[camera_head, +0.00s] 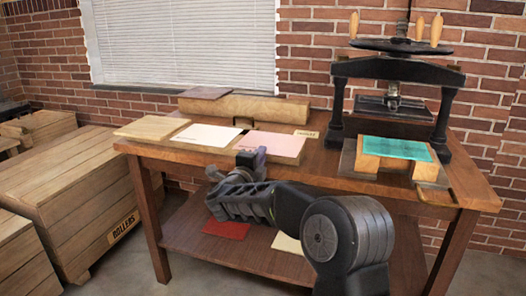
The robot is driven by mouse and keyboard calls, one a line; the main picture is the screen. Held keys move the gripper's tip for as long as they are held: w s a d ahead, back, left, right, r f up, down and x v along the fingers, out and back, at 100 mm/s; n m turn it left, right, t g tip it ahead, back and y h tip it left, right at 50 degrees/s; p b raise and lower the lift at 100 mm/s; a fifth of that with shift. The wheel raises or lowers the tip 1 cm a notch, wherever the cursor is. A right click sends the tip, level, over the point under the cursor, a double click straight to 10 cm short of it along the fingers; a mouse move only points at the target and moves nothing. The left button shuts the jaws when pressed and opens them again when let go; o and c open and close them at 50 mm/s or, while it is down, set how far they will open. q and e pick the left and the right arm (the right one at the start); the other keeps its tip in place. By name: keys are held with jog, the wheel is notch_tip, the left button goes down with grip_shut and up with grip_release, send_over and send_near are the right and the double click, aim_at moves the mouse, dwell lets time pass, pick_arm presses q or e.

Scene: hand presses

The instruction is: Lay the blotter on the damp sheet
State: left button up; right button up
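A pink sheet (270,143), which looks like the blotter, lies flat on a low wooden block (288,158) at the front middle of the bench. A pale, whitish sheet (206,136) lies to its left; it may be the damp sheet, but dampness does not show. My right gripper (248,158) is at the front left edge of the pink sheet, by the bench's front edge. Its fingers are small and partly overlapped, so I cannot tell whether they are open, shut or touching the sheet. My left gripper is not in view.
A hand press (398,68) stands at the bench's right, with a green sheet (396,147) on wooden blocks before it. A wooden board (152,128) lies at the left end. A long wooden box (262,107) runs along the back. Red (226,229) and cream (287,243) sheets lie on the lower shelf.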

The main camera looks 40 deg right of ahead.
aim_at(262, 144)
jog(key=shift+x, duration=0.95)
jog(key=shift+a, duration=0.1)
grip_shut()
notch_tip(262, 144, up, 3)
jog(key=shift+f+p, duration=0.1)
jog(key=shift+p, duration=0.95)
